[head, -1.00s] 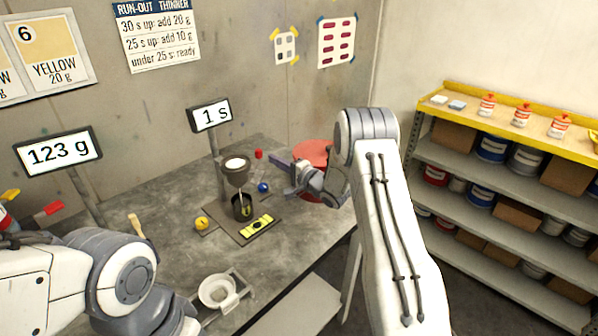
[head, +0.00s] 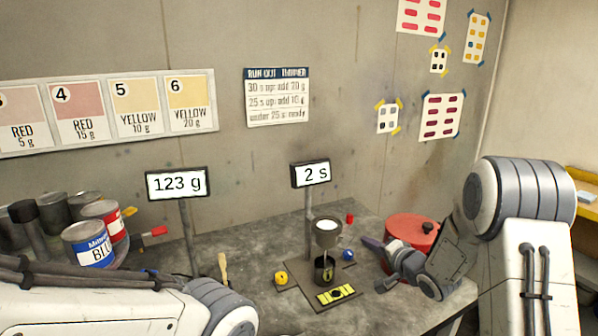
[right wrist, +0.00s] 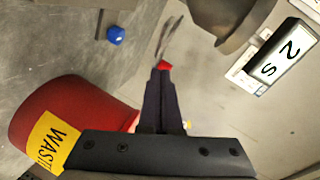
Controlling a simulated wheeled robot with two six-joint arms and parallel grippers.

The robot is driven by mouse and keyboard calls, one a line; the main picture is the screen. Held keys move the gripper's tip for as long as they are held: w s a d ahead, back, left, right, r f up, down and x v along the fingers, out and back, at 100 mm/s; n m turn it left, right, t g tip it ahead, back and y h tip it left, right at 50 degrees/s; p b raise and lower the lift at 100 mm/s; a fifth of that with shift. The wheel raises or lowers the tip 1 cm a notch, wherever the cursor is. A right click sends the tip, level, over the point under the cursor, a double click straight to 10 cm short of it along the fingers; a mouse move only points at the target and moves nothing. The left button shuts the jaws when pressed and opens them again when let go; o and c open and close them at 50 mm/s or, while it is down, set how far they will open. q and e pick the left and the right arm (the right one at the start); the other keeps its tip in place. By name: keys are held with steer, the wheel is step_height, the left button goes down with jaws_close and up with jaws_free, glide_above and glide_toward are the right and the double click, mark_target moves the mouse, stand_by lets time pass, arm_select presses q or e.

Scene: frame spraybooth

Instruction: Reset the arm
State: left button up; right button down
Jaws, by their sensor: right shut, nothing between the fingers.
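My right gripper (head: 372,243) is shut and empty, just right of the flow cup stand. Its dark fingers also show together in the right wrist view (right wrist: 160,88). The grey flow cup (head: 327,232) holds white liquid on its stand, and a thin stream runs down into a black cup (head: 324,269) below. The timer display (head: 310,174) reads 2 s. My left arm enters at the lower left; its gripper is out of view.
A blue ball-like knob (head: 348,254) and yellow knob (head: 281,278) flank the stand. Paint cans (head: 88,245) stand at left.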

steer(key=s+a+r+n+g+h, duration=0.1)
steer(key=s+a+n+g+h, duration=0.2)
steer(key=s+a+n+g, duration=0.9)
steer(key=s+a+n, duration=0.1)
steer(key=s, duration=1.3)
steer(key=s+a+n+g+h, duration=0.1)
steer(key=s+a+n+g, duration=0.1)
steer(key=s, duration=1.4)
steer(key=shift+a+n, duration=0.75)
steer(key=shift+n, duration=0.25)
stand_by(2.8)
